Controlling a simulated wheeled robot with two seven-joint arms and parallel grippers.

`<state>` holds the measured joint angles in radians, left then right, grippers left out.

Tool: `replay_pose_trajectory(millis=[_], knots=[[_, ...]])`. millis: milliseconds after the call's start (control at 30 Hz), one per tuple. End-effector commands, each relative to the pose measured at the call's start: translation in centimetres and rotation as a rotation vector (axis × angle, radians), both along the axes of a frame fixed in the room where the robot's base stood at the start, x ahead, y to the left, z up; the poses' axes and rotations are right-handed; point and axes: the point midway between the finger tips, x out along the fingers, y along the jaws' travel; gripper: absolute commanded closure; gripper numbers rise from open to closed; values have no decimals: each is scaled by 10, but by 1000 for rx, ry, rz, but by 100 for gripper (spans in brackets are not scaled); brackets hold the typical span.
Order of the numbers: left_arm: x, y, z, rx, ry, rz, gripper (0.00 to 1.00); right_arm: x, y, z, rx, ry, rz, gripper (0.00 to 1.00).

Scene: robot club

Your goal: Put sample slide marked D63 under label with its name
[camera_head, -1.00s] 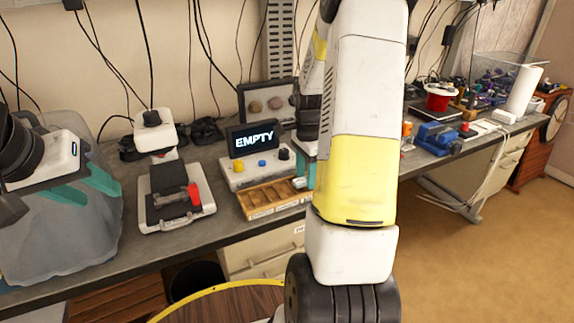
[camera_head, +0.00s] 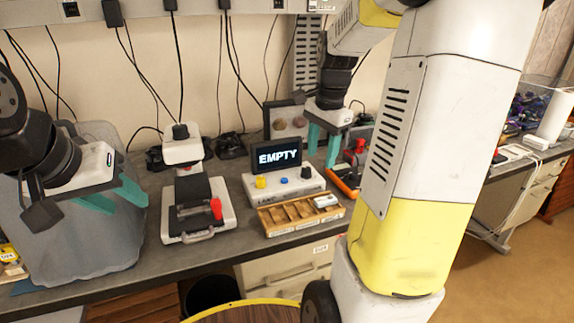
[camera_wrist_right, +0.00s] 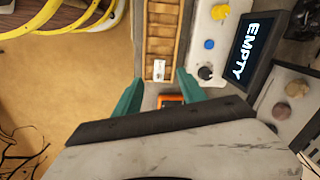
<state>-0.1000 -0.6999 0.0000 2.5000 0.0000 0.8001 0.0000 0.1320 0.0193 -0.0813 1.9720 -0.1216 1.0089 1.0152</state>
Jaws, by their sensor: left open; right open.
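A wooden tray with several compartments (camera_head: 272,218) lies on the bench in front of the display unit. Small pale labels (camera_head: 283,231) run along its front edge; their text is too small to read. A small white slide (camera_head: 326,201) lies at the tray's right end and also shows in the right wrist view (camera_wrist_right: 158,70); its marking is not legible. My right gripper (camera_head: 323,152) is open and empty, behind and above the tray's right end. In its wrist view the slide lies just beyond the open fingers (camera_wrist_right: 160,84). My left gripper (camera_head: 119,204) is open and empty at the left.
The display unit (camera_head: 284,183) reads "EMPTY" and has several knobs. A black and white device with a red part (camera_head: 197,210) stands left of the tray. An orange object (camera_head: 345,183) lies right of the tray. A grey bin bag shape (camera_head: 85,245) is below my left gripper.

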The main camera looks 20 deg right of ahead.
Motion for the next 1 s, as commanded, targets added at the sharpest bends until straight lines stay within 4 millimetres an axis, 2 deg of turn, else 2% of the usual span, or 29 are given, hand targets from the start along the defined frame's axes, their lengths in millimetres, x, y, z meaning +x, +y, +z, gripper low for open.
replay_pose_trajectory(millis=[33, 200, 400, 500, 667, 1000], knots=[[0, 0, 0, 0, 0, 0, 57, -15, 18, 16, -4, -58, 114, 52], [0, 0, 0, 0, 0, 0, 57, -69, 71, 46, -58, -237, 546, 52], [0, 0, 0, 0, 0, 0, 57, -124, 113, 55, -170, -417, 958, 52], [0, 0, 0, 0, 0, 0, 57, -141, 124, 53, -216, -470, 1084, 52], [0, 0, 0, 0, 0, 0, 57, -151, 131, 51, -253, -505, 1172, 52], [0, 0, 0, 0, 0, 0, 57, -152, 131, 51, -254, -505, 1175, 52]])
